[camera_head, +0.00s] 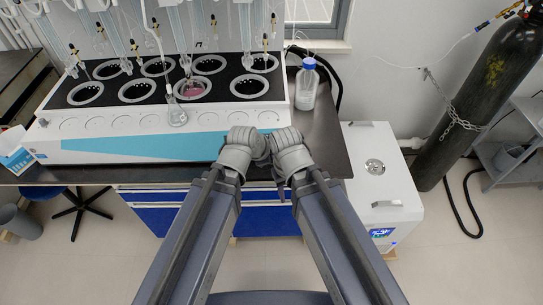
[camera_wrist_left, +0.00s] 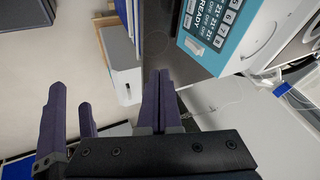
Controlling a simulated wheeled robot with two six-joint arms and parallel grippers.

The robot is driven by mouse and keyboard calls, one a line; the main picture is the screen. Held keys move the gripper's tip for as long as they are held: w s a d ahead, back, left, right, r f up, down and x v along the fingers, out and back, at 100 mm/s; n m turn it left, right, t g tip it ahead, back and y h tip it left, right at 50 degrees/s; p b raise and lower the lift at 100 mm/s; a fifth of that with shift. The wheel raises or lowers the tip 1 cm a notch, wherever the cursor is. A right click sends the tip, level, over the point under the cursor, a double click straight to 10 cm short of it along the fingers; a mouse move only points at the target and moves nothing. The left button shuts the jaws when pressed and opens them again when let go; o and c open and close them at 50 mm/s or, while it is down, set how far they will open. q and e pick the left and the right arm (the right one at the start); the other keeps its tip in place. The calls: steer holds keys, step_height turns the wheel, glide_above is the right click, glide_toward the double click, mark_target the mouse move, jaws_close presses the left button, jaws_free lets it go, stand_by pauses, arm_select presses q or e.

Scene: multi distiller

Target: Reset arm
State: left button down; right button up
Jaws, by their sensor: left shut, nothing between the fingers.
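In the left wrist view my left gripper (camera_wrist_left: 160,102) has its two dark purple fingers together with nothing between them. Two more purple fingers, apparently of my right gripper (camera_wrist_left: 70,122), show to the left with a gap between them and nothing held. In the head view both of my arms reach up from the bottom edge, and their grey upper joints come close together at the bench front, before the white distiller (camera_head: 145,145). The fingers of both grippers are hidden there.
The distiller holds several black wells and glass tubes, with a flask (camera_head: 176,112) at its front. A blue-capped bottle (camera_head: 307,84) stands at its right end. A white floor unit (camera_head: 378,180) and a chained black cylinder (camera_head: 480,95) stand to the right. A stool (camera_head: 82,207) is at left.

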arm_select(q)
steer(key=shift+s+r, duration=0.1)
stand_by(0.5)
steer(key=s+a+f+n+g+y, duration=0.2)
steer(key=a+n, duration=0.6)
steer(key=a, duration=0.1)
steer(key=s+a+f+n+g+y, duration=0.1)
steer(key=s+a+n+g+y, duration=0.15)
steer(key=a+n, duration=0.6)
steer(key=s+d+m, duration=0.4)
steer(key=s+d, duration=0.2)
steer(key=d, duration=0.4)
steer(key=shift+d+f+g, duration=0.15)
steer(key=shift+g, duration=0.3)
steer(key=shift+y, duration=0.25)
